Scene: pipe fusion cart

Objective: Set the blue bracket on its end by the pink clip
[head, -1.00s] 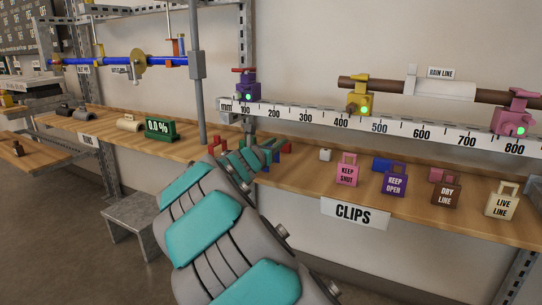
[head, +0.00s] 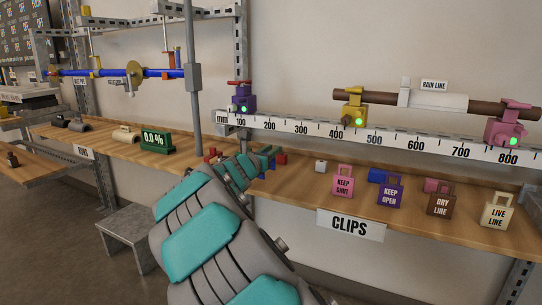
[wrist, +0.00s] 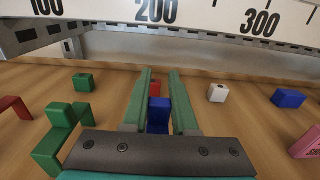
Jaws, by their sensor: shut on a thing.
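The blue bracket (wrist: 158,114) is between the green fingers of my gripper (wrist: 158,105) in the wrist view. My gripper is shut on it, low over the wooden shelf; only part of the bracket shows. Whether it touches the shelf I cannot tell. In the head view my gripper (head: 262,158) is at the shelf's left part, largely hidden by my arm. A pink clip-like piece (head: 432,185) lies on the shelf behind the brown tag, well to the right. A larger pink fitting (head: 507,125) sits on the ruler rail near 800. Which is the pink clip I cannot be sure.
A red block (wrist: 155,90) is just beyond the blue bracket. A green bracket (wrist: 60,135) and a green block (wrist: 84,83) stand left. A white block (wrist: 217,93) and another blue piece (wrist: 289,98) lie right. Several lettered tags, including KEEP SHUT (head: 343,183), line the shelf front.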

